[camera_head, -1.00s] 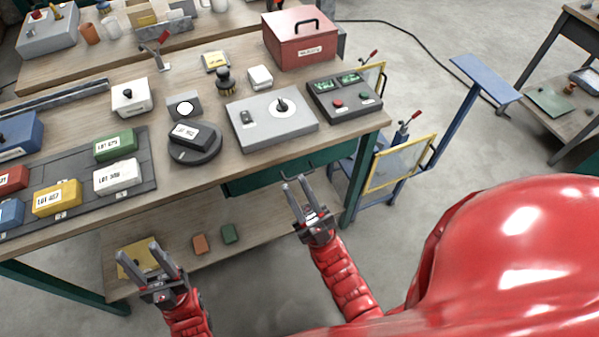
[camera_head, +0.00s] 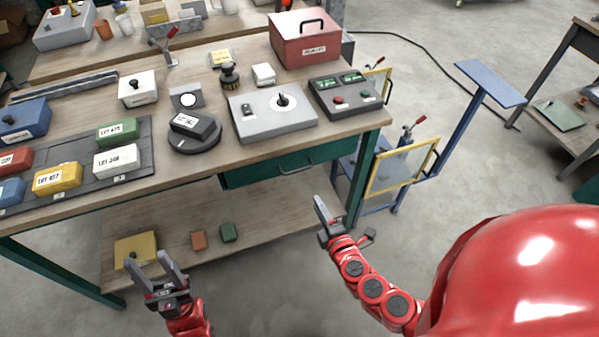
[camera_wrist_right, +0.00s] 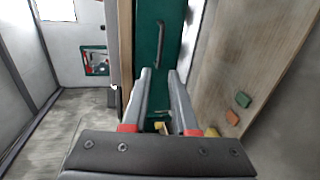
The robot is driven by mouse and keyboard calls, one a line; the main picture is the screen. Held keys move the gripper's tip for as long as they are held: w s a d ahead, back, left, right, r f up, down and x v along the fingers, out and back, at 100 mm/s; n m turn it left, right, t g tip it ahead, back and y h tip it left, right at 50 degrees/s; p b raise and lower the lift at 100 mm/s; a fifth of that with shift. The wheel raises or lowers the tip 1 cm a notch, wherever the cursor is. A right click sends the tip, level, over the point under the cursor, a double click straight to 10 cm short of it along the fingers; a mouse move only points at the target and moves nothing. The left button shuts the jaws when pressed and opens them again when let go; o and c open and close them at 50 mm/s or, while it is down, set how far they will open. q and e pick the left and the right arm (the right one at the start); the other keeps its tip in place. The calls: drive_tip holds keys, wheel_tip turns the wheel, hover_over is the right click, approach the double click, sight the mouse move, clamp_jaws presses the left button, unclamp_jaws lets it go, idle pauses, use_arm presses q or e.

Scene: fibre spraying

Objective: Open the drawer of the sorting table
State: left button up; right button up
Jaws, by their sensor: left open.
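The sorting table's green drawer (camera_head: 265,170) sits under the tabletop near its right end and looks shut. Its dark bar handle (camera_head: 297,169) is on the front. In the right wrist view the green drawer front (camera_wrist_right: 146,30) stands upright in the picture, with the handle (camera_wrist_right: 159,45) beyond my fingertips. My right gripper (camera_head: 319,200) is in front of the drawer, turned edge-on in the head view. In the wrist view it is open (camera_wrist_right: 160,73), empty and apart from the handle. My left gripper (camera_head: 150,256) is open and empty near the lower shelf's front left.
The tabletop (camera_head: 225,165) carries a grey control box (camera_head: 270,122), a red case (camera_head: 306,40) and lot-labelled boxes. The lower shelf (camera_head: 270,205) holds an orange block (camera_head: 198,240) and a green block (camera_head: 228,232). A blue cart with a yellow frame (camera_head: 401,190) stands right of the table.

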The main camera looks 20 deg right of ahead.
sight(298, 170)
drive_tip(key=x, duration=1.7)
drive_tip(key=shift+f+p, duration=0.1)
drive_tip(key=shift+p, duration=0.25)
drive_tip(key=shift+a, duration=0.1)
clamp_jaws()
idle(0.5)
